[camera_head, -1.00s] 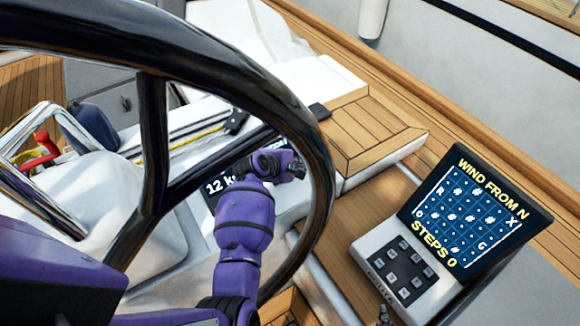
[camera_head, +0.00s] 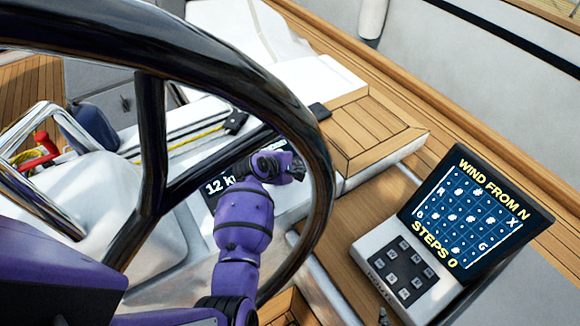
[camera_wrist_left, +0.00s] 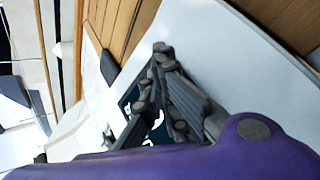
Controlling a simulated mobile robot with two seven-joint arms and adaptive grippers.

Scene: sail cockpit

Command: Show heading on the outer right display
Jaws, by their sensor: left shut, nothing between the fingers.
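A dark display (camera_head: 213,187) on the white console reads "12 k" in white; the rest of its face is hidden behind my left arm and the wheel. Which of the displays it is, I cannot tell. My left gripper (camera_head: 298,169) is shut and empty, seen through the steering wheel near the right end of the display area. In the left wrist view, the left gripper's dark fingers (camera_wrist_left: 160,58) are over the console, with part of a dark screen (camera_wrist_left: 158,132) showing behind them. Whether the fingers touch anything is unclear. My right gripper is not in view.
The large black steering wheel (camera_head: 322,180) curves around my left arm. A tilted screen (camera_head: 470,215) reading "WIND FROM N" and "STEPS 0" stands at the right above a keypad (camera_head: 403,272). A wooden-topped seat (camera_head: 370,125) lies behind. A red handle (camera_head: 45,143) is at the left.

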